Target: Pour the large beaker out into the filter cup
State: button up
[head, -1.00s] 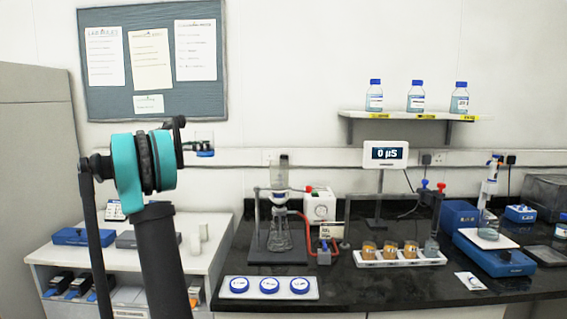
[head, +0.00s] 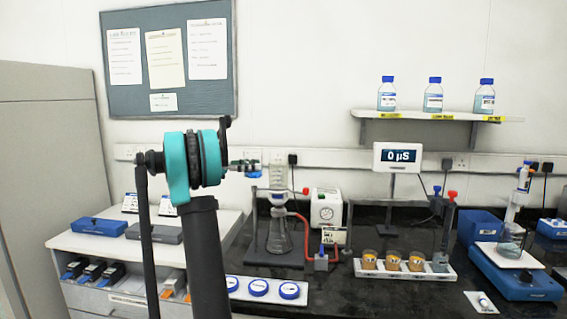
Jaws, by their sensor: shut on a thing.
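My gripper (head: 245,169) is at the end of my raised arm, left of centre in the head view. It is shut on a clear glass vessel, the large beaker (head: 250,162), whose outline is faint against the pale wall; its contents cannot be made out. The filter cup (head: 278,178) is a clear, upright cylinder on top of a conical flask (head: 280,236) on a stand. The gripper is just left of the cup's upper part in the picture; a gap in depth cannot be judged.
A red hose runs from the flask towards a white pump box (head: 326,207). A rack with brown cups (head: 447,271), a display (head: 397,157) and a blue balance (head: 512,284) stand to the right. Blue-ringed lids (head: 259,286) lie in front. A bottle shelf (head: 405,114) hangs above.

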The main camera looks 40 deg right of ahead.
jog(key=shift+d, duration=0.55)
jog(key=shift+a, duration=0.1)
jog(key=shift+s+r+m, duration=0.15)
jog(key=shift+m, duration=0.15)
jog(key=shift+s+r+m+t+y, duration=0.7)
jog(key=shift+s+m+t+y, duration=0.25)
jog(key=shift+m, duration=0.25)
notch_tip(320, 180, up, 6)
jog(key=s+m+t+y, duration=0.2)
jog(key=m+t, duration=0.2)
jog(key=t, duration=0.1)
jog(key=shift+m, duration=0.3)
jog(key=shift+s+f+m+t+p, duration=0.15)
jog(key=shift+f+m+t+p, duration=0.25)
jog(key=shift+t, duration=0.45)
